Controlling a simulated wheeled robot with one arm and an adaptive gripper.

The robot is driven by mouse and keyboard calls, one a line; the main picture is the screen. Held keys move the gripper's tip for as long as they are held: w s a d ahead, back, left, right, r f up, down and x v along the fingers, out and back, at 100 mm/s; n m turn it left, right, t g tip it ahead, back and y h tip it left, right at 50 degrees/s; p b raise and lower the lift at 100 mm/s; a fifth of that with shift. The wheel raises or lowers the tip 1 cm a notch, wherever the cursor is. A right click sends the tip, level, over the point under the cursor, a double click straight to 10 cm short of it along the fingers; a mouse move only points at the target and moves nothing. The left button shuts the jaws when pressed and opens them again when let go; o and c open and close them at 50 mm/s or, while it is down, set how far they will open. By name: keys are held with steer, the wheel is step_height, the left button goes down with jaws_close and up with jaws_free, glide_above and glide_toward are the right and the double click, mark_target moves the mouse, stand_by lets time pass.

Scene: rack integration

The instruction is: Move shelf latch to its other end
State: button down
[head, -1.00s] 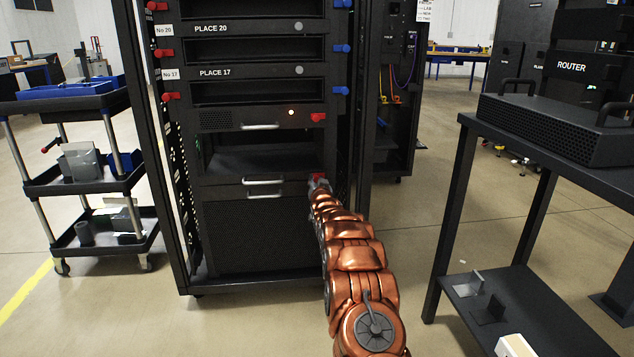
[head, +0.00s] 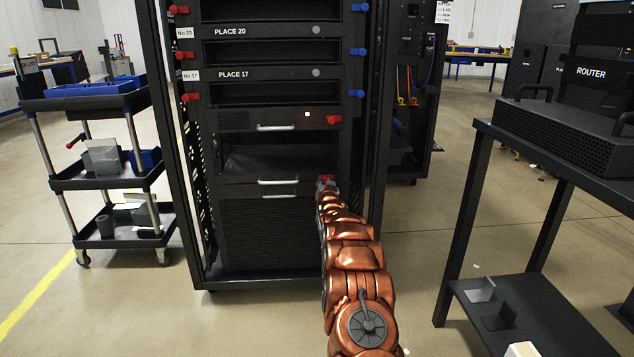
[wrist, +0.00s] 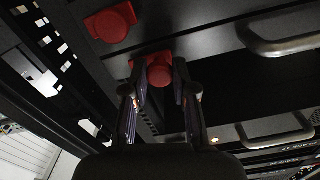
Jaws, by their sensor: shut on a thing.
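The shelf latch (wrist: 159,74) is a red knob on the dark shelf front. In the wrist view it sits between the two fingers of my gripper (wrist: 160,92), which is shut on it. In the head view my gripper (head: 327,184) is at the right end of the shelf front, and a bit of the red latch (head: 326,178) shows at its tip. The shelf (head: 235,188) has a silver handle at its middle. My gripper hides most of the latch in the head view.
Another red latch (head: 333,120) sits on the unit above, with a lit indicator beside it. The rack (head: 187,200) has red latches on its left and blue ones on its right. A cart (head: 75,180) stands left; a table (head: 478,130) with a router stands right.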

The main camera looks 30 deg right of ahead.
steer(key=shift+w+a, duration=0.15)
steer(key=shift+a, duration=0.15)
steer(key=c, duration=1.1)
jaws_free()
steer(key=shift+o, duration=0.9)
steer(key=v, duration=1.2)
steer(key=shift+d, duration=0.15)
